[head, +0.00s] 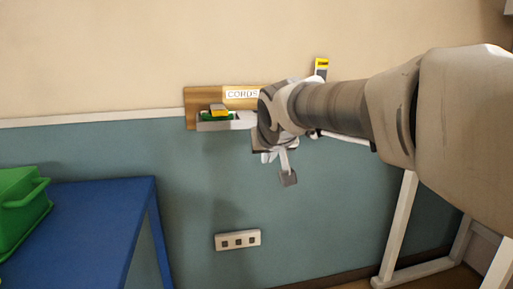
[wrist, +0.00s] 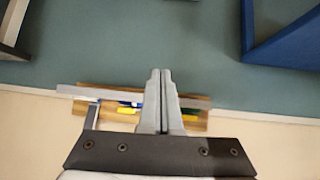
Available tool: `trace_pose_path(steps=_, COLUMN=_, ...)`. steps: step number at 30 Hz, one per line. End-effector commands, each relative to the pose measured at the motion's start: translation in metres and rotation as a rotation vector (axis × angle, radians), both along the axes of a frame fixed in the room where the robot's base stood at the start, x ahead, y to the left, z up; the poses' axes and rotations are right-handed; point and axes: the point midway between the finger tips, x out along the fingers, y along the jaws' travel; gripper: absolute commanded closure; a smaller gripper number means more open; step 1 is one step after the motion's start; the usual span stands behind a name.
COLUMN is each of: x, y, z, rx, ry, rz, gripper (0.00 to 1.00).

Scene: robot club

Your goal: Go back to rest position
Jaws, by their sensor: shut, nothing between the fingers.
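My gripper (head: 287,178) is in front of the blue-green wall in the head view, just below the wall rack, with its fingers pointing down. In the wrist view its two fingers (wrist: 161,73) are together with nothing between them. My arm reaches in from the right and covers the right part of the rack.
A wooden rack (head: 190,108) labelled "CORDS" is on the wall, holding a yellow and green item (head: 218,111). A socket strip (head: 238,240) is below. A blue table (head: 95,215) with a green crate (head: 22,210) stands left. A white frame (head: 399,230) stands right.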

Motion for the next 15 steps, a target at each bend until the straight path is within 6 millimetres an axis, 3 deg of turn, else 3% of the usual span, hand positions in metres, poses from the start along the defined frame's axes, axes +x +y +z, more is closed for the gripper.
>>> trace_pose_path(steps=1, x=-0.022, y=-0.019, z=-0.003, rx=-0.007, ry=0.024, rz=-0.023, gripper=1.0)
trace_pose_path(steps=6, x=-0.095, y=-0.068, z=-0.029, rx=-0.024, ry=0.125, rz=-0.076, gripper=1.0)
trace_pose_path(steps=15, x=-0.219, y=-0.116, z=-0.091, rx=-0.011, ry=0.292, rz=-0.132, gripper=1.0)
